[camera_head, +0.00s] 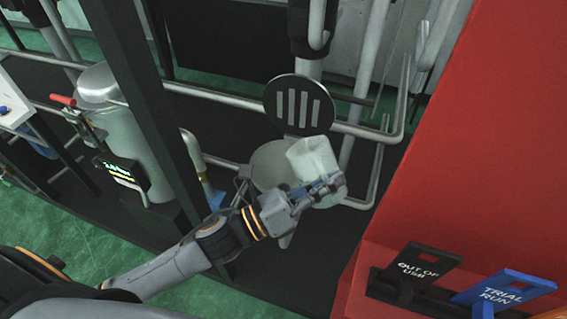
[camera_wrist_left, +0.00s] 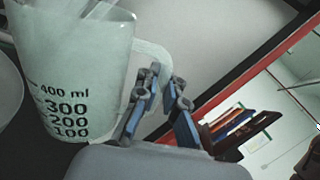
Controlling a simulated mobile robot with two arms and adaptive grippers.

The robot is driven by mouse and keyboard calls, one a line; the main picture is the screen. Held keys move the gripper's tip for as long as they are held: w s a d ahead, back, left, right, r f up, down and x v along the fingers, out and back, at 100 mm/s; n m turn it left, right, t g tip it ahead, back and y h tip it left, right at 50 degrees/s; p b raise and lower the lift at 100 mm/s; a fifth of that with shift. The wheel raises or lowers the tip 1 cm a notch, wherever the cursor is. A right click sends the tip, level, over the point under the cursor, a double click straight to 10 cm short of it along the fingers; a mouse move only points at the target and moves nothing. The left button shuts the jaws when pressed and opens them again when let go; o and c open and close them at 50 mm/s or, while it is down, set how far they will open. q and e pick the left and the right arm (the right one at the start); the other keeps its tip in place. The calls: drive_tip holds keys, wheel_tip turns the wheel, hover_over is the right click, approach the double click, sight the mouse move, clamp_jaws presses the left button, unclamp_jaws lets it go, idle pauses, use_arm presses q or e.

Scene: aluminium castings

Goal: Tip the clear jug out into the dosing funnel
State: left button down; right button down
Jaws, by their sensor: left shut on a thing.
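The clear jug (camera_head: 314,158) is whitish and see-through. In the head view it is beside and partly over the dosing funnel (camera_head: 268,158), hiding its right side, and leans a little left in the picture. In the left wrist view the jug (camera_wrist_left: 75,60) shows black marks from 100 to 400 ml. My left gripper (camera_head: 330,187) is shut on the jug's handle; its blue fingers (camera_wrist_left: 158,92) show in the wrist view. A pale curved rim (camera_wrist_left: 8,88), probably the funnel's, is at that view's left edge. I cannot tell what the jug holds. My right gripper is not in view.
A round slotted black plate (camera_head: 298,104) hangs just above the funnel. Grey pipes (camera_head: 230,99) run behind and right of it. A dark post (camera_head: 150,100) stands left. A red cabinet (camera_head: 480,130) with "OUT OF USE" (camera_head: 418,268) and "TRIAL RUN" (camera_head: 500,290) tags is close on the right.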

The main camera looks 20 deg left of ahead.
use_arm(q)
drive_tip(key=s+d+f+m+g+b, duration=0.1)
drive_tip(key=d+f+m+b, duration=0.1)
drive_tip(key=f, duration=0.6)
drive_tip(key=s+d+f+m+g+y+b, duration=0.1)
drive_tip(key=f+m+b, duration=0.3)
drive_tip(key=f, duration=0.5)
drive_tip(key=shift+d+m, duration=0.6)
drive_tip(key=shift+r, duration=0.1)
